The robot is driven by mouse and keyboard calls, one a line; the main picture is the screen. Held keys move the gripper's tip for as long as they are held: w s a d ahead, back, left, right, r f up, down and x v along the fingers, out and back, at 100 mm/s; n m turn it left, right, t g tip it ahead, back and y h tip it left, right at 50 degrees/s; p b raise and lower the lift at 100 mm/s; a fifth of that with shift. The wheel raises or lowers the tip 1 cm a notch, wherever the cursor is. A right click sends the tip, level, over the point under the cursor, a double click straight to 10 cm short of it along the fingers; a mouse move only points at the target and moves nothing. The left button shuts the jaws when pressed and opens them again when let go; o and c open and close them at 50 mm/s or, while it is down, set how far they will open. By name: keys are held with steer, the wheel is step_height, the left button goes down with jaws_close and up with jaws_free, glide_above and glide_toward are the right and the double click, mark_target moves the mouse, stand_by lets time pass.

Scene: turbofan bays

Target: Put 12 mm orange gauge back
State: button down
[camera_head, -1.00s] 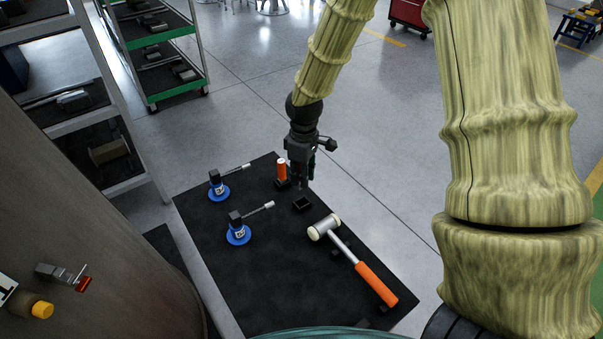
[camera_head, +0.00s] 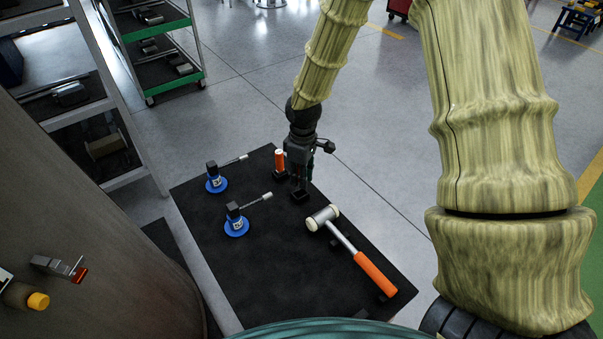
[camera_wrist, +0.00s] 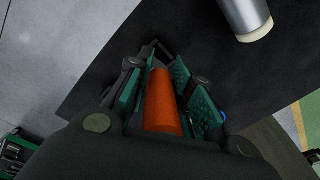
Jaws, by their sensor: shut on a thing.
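My gripper (camera_head: 299,183) points down at the far end of the black mat, low over a small black square holder (camera_head: 300,197). In the wrist view, my gripper (camera_wrist: 166,92) is shut on an orange cylindrical gauge (camera_wrist: 162,105), between green-padded fingers. In the head view the fingers hide this gauge. Part of a black holder frame (camera_wrist: 155,48) shows past its end; I cannot tell whether the gauge is inside it. Another orange gauge with a pale top (camera_head: 280,160) stands upright in its own holder just left of my gripper. The size markings cannot be read.
A hammer with an orange handle (camera_head: 375,274) lies on the black mat (camera_head: 275,285), right and nearer. Two blue-based devices with metal rods (camera_head: 216,183) (camera_head: 236,225) stand at left. Shelving racks (camera_head: 165,45) are at the upper left. The mat's near middle is clear.

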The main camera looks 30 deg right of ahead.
steer(key=shift+f, duration=0.6)
steer(key=shift+p, duration=0.3)
stand_by(0.7)
steer(key=shift+f+b, duration=0.75)
steer(key=shift+f, duration=1.1)
stand_by(2.0)
steer(key=c, duration=1.2)
jaws_free()
steer(key=r, duration=1.2)
steer(key=shift+w+d, duration=0.1)
steer(key=shift+d, duration=0.1)
